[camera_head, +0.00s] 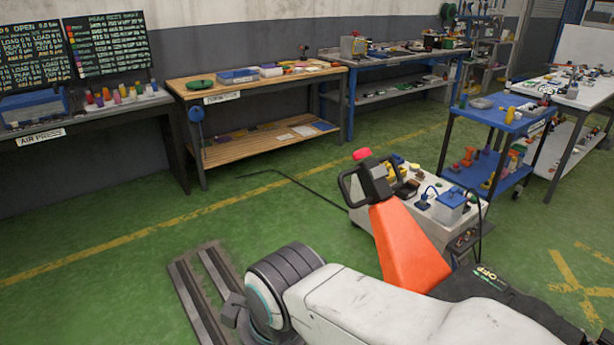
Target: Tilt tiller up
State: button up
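The tiller (408,248) is an orange-red arm, wide at its base and narrowing upward, in the right middle of the head view. It leans up and to the left. A black loop handle (347,188) with a red top (361,154) sits at its upper end. My white arm link comes in from the lower right, in front of the tiller's base, and hides its foot. The link ends left of the tiller in a dark grey ringed joint. I cannot make out my gripper's fingers, and nothing of mine visibly touches the handle.
A low white-topped cart (463,229) with tools stands right behind the tiller. A blue cart (472,115) is beyond it. A wooden workbench (190,91) and a blue-legged bench (350,108) line the wall. Two dark rails (187,305) lie lower left. Green floor (100,215) is open at left.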

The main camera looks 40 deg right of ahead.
aim_at(409, 261)
jog(key=i+z, duration=0.1)
jog(key=i, duration=0.8)
jog(key=i+j+z, duration=0.15)
jog(key=i, duration=0.75)
jog(key=i+z, duration=0.3)
jog(key=i, duration=0.3)
jog(key=i+z, duration=0.3)
jog(key=i, duration=0.3)
jog(key=i+j+z, duration=0.35)
jog(key=i, duration=0.2)
jog(key=i+j+z, duration=0.15)
jog(key=i+z, duration=0.2)
jog(key=i, duration=0.15)
